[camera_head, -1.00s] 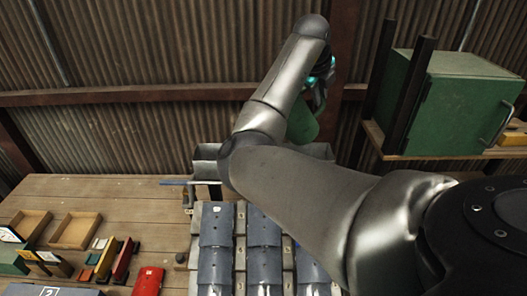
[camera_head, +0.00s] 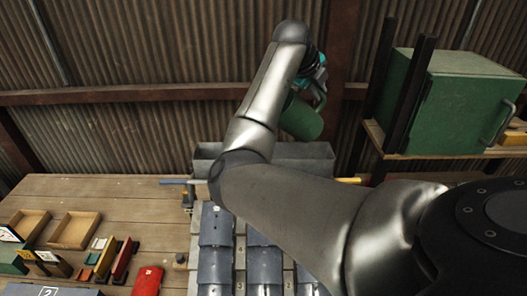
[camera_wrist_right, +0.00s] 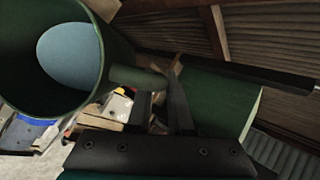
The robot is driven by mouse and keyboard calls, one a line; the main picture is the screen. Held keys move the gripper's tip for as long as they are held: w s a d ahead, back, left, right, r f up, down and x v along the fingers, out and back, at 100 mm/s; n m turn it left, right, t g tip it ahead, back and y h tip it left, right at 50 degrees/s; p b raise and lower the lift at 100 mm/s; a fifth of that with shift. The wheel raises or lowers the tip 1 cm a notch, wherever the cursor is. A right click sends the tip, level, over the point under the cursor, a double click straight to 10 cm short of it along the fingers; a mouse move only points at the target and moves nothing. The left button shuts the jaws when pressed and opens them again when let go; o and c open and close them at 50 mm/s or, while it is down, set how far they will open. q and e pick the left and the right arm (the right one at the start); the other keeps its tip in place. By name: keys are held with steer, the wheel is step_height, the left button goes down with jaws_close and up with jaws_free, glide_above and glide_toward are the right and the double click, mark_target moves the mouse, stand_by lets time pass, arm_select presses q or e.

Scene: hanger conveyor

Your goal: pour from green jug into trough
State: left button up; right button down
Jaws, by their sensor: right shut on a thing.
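The green jug (camera_head: 301,118) is held up above the grey trough (camera_head: 290,160) in the head view, tilted. In the right wrist view the jug (camera_wrist_right: 98,94) fills the upper left, and its open mouth shows pale blue contents (camera_wrist_right: 69,54). My right gripper (camera_wrist_right: 160,100) is shut on the jug's handle (camera_wrist_right: 137,78); in the head view it is mostly hidden behind my arm. The trough stands behind the row of grey-blue plates, partly hidden by my arm. I cannot tell whether anything is flowing out. My left gripper is not in view.
A green cabinet (camera_head: 455,105) stands on a shelf at the right. A wooden bench (camera_head: 95,195) at the left holds small trays (camera_head: 75,230), coloured blocks and a red item (camera_head: 147,281). A corrugated wall closes off the back.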

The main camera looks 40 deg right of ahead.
steer(key=shift+r, duration=0.1)
stand_by(0.3)
steer(key=shift+w+a+h+b, duration=0.1)
steer(key=shift+a+h+b, duration=0.1)
steer(key=shift+h+b, duration=0.2)
steer(key=shift+r, duration=0.15)
steer(key=shift+a, duration=0.1)
steer(key=shift+w+a+n+h+b, duration=0.15)
steer(key=shift+a+n+h+b, duration=0.15)
steer(key=shift+h+b, duration=0.35)
steer(key=shift+h, duration=0.25)
steer(key=shift+w+a+g+h+b, duration=0.1)
steer(key=shift+a+g+h+b, duration=0.2)
steer(key=shift+b, duration=0.4)
steer(key=shift+r, duration=0.1)
